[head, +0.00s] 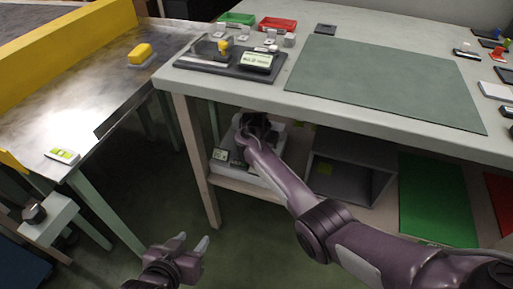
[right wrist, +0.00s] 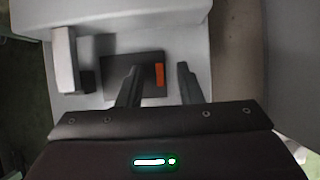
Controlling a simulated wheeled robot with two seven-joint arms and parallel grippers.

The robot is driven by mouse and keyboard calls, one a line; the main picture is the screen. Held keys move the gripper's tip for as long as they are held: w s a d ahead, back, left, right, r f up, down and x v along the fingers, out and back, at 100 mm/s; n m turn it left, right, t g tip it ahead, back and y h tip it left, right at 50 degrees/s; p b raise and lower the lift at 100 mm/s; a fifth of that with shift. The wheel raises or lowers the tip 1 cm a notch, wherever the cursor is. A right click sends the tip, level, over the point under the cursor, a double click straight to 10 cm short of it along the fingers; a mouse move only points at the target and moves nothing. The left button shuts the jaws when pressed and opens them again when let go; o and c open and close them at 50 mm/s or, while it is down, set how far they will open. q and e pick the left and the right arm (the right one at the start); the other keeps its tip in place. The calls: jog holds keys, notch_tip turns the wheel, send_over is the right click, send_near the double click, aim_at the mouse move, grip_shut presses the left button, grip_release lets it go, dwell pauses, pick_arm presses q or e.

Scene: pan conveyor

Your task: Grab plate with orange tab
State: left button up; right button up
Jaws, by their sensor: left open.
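In the right wrist view, a dark square plate (right wrist: 140,62) with an orange tab (right wrist: 160,74) lies on a pale grey surface. My right gripper (right wrist: 158,72) is open, its two dark fingers apart with the orange tab between them. Whether they touch the plate cannot be told. In the head view my right arm reaches under the table, and its gripper (head: 256,128) is partly hidden over a grey-white device (head: 232,170) on the lower shelf. My left gripper (head: 191,242) is open and empty above the floor, at the bottom left.
The tabletop (head: 400,75) overhangs my right arm. A table leg (head: 195,160) and a grey open box (head: 345,170) flank the shelf space. A pale block (right wrist: 66,60) stands left of the plate. A conveyor (head: 105,75) with a yellow block (head: 141,53) is at left.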

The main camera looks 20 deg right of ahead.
grip_shut()
dwell(0.6)
